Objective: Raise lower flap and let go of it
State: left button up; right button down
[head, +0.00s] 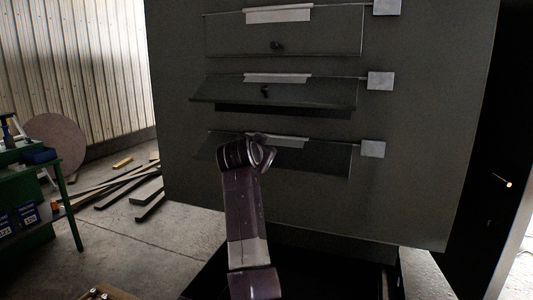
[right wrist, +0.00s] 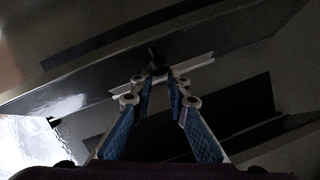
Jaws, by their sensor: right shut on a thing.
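The lower flap (head: 318,161) is the lowest of three dark flaps on the dark upright panel (head: 400,205). It has a light strip along its top, and its bottom edge seems to stand out a little from the panel. My right arm covers its left middle part in the head view. In the right wrist view, my right gripper (right wrist: 160,76) has its blue-padded fingers converging on a small black knob (right wrist: 154,52), shut on it. The knob is hidden behind my wrist in the head view. My left gripper is not in view.
Above, the middle flap (head: 310,92) stands tilted outward over a dark slot. The upper flap (head: 330,35) lies nearly flat. Pale square plates (head: 373,149) sit right of the flaps. A green bench (head: 35,175) and planks (head: 130,185) are at left.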

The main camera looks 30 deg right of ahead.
jog(key=c, duration=2.7)
grip_release()
jog(key=shift+w+r, duration=0.1)
jog(key=shift+r, duration=0.25)
jog(key=o, duration=0.8)
jog(key=shift+w+a+f, duration=0.25)
jog(key=shift+w+f, duration=0.05)
jog(key=shift+s+d, duration=0.1)
jog(key=shift+s, duration=0.15)
jog(key=v, duration=0.7)
